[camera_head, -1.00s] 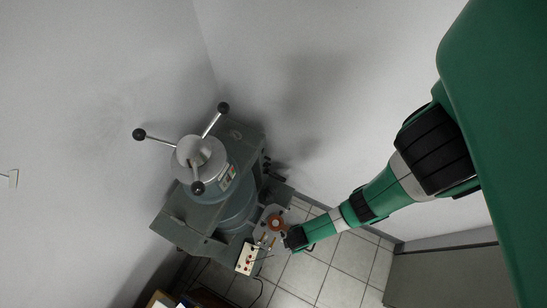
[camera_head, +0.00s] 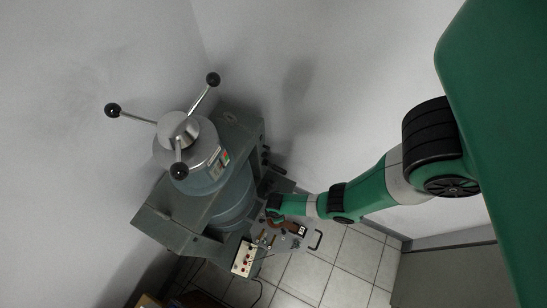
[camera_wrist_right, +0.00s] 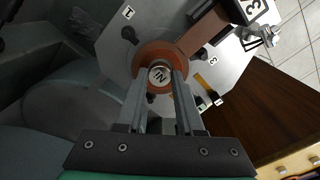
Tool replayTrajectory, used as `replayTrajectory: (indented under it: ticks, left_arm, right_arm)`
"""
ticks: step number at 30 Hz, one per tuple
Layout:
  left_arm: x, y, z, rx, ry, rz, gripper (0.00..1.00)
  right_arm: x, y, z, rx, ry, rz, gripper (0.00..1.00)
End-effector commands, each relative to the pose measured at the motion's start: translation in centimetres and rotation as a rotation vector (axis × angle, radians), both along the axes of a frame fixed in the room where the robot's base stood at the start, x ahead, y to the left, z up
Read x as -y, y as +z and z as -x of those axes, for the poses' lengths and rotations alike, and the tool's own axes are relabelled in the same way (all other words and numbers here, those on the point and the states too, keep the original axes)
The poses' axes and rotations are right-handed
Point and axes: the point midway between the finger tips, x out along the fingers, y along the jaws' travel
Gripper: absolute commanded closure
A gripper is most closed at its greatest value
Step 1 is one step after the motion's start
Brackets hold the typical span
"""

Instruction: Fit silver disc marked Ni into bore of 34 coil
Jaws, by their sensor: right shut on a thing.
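My right gripper (camera_wrist_right: 161,82) is shut on the silver disc marked Ni (camera_wrist_right: 159,75), its lettering upside down in the right wrist view. The disc lies over the middle of the orange-brown ring of the coil (camera_wrist_right: 151,51). I cannot tell whether it is above the bore or inside it. The coil has a brown handle ending in a dark block, whose white label shows a 3 and is cut off by the frame. In the head view the coil (camera_head: 286,223) is partly hidden by my right gripper (camera_head: 272,212). My left gripper is not in view.
The coil lies on a grey plate (camera_wrist_right: 105,45) with labels 1, 2 and 3. A large grey-green magnet (camera_head: 232,195) with a three-armed handwheel stands left of it. A white control box (camera_head: 243,259) with a cable is near. Tiled floor (camera_head: 335,268) is open at right.

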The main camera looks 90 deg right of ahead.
Motion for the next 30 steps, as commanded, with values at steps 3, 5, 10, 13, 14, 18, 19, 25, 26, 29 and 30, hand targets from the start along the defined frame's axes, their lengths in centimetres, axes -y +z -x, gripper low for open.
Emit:
replayTrajectory:
  ticks: [3, 5, 10, 13, 14, 18, 19, 25, 26, 29, 30]
  left_arm:
    - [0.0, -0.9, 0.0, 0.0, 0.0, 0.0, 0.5]
    - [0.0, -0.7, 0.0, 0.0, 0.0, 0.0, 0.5]
    - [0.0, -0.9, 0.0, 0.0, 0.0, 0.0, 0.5]
    - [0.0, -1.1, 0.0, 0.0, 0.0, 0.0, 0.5]
    - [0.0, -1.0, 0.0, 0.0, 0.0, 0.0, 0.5]
    - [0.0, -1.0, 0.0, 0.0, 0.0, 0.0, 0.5]
    - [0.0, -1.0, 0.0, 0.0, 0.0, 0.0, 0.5]
    - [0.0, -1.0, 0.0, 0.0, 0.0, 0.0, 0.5]
    - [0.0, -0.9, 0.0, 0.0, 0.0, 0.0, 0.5]
    - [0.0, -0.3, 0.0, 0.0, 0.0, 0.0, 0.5]
    - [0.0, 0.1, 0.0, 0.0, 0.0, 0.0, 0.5]
  right_arm:
    - [0.0, -0.9, -0.1, 0.001, 0.0, 0.001, 1.0]
    - [0.0, -0.7, -0.1, 0.001, 0.0, 0.001, 1.0]
    - [0.0, -1.0, -0.1, 0.001, 0.0, 0.001, 1.0]
    - [0.0, -1.1, -0.1, 0.001, 0.0, 0.001, 0.6]
    - [0.0, -1.1, 0.0, 0.001, 0.0, 0.001, 0.55]
    - [0.0, -1.1, 0.0, 0.001, 0.0, 0.0, 0.34]
    - [0.0, -1.1, 0.0, 0.001, -0.001, 0.0, 0.34]
    - [0.0, -1.0, 0.0, 0.0, -0.001, 0.0, 0.34]
    - [0.0, -1.0, 0.0, 0.0, -0.001, 0.0, 0.34]
    - [0.0, -0.3, 0.0, 0.0, -0.001, 0.0, 0.34]
    - [0.0, 0.1, 0.0, 0.0, -0.001, 0.0, 0.34]
